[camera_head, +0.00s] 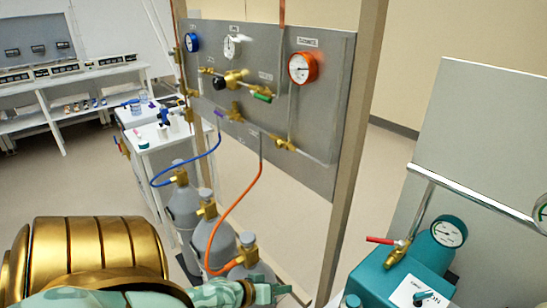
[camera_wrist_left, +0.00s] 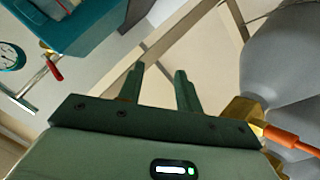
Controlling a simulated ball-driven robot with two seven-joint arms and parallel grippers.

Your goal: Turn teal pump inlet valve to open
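The teal pump (camera_head: 405,284) stands at the lower right of the head view, with a round gauge (camera_head: 449,231) on it. Its inlet valve (camera_head: 397,252) is a brass body with a red lever (camera_head: 380,240) pointing left, roughly across the upright pipe. In the left wrist view the pump (camera_wrist_left: 92,22) is at the upper left, with the red lever (camera_wrist_left: 55,71) near its edge. My left gripper (camera_wrist_left: 160,84) is open and empty, apart from the valve. In the head view it shows at the bottom (camera_head: 266,292), left of the pump. My right gripper is not in view.
Grey gas cylinders (camera_head: 213,235) with a blue hose and an orange hose (camera_head: 238,222) stand close to my left gripper. Lab benches are at the back left.

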